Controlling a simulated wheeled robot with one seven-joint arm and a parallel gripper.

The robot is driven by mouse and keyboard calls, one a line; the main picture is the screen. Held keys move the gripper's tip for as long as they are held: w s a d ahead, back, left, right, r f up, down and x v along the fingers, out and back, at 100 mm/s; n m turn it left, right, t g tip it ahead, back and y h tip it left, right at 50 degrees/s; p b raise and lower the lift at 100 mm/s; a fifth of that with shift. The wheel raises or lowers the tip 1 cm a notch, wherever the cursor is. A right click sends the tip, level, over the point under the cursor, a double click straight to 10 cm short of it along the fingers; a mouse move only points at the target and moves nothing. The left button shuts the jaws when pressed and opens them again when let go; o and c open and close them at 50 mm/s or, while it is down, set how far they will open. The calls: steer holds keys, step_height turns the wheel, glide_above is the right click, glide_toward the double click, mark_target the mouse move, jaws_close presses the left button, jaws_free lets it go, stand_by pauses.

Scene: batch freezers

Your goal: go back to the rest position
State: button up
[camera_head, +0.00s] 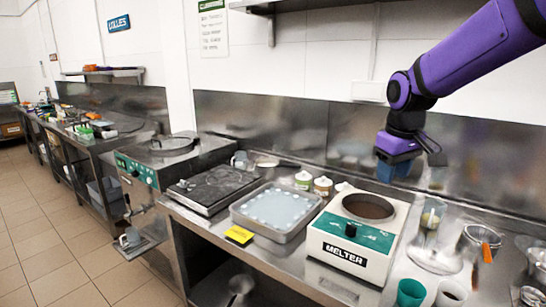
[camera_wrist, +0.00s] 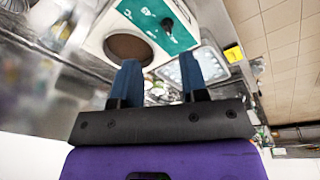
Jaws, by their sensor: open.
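My purple arm reaches in from the upper right in the head view. My gripper (camera_head: 394,170) hangs at its end, above and behind the melter, near the steel backsplash. In the wrist view my gripper (camera_wrist: 160,82) has its two blue fingers apart, with nothing between them. The white and green melter (camera_head: 352,236) stands on the counter with an open round well; it also shows in the wrist view (camera_wrist: 172,22), beyond the fingers. My gripper touches nothing that I can see.
Left of the melter are a metal tray (camera_head: 238,213), a yellow block (camera_head: 239,235) and a dark hot plate (camera_head: 212,187). A batch freezer (camera_head: 140,172) stands farther left. Glassware (camera_head: 431,245) and a teal cup (camera_head: 410,292) are at the right. The tiled floor is clear.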

steer(key=s+d+r+m+t, duration=0.1)
steer(key=s+r+m, duration=0.1)
steer(key=s, duration=1)
steer(key=s+d+r+m+t, duration=0.2)
steer(key=s, duration=1.1)
steer(key=shift+s+d+r+m, duration=0.15)
steer(key=shift+s+d+m, duration=0.1)
steer(key=shift+d+m, duration=0.05)
